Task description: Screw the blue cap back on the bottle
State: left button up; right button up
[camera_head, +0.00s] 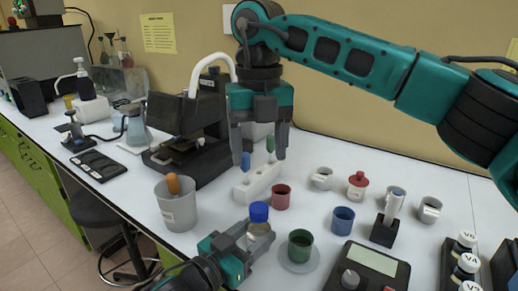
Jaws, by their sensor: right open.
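The small bottle (259,229) stands upright with the blue cap (259,211) on its top. Whether the cap is threaded down tight cannot be seen. My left gripper (248,241) is low at the front and closed around the bottle's body, hiding part of it. My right gripper (263,155) is open and empty, pointing down, above and behind the bottle. Its fingers are apart from the cap, over the white rack.
The white rack (257,183) holds blue-topped and green-topped items. A red cup (281,196), blue cup (342,220) and green cup (300,245) stand to the right. A grey beaker (177,211) stands left, a dark scale (368,270) at front right.

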pick_arm(q)
jog(key=o, duration=0.5)
jog(key=shift+s, duration=0.1)
jog(key=v, duration=1.2)
jog(key=shift+s+a, duration=0.3)
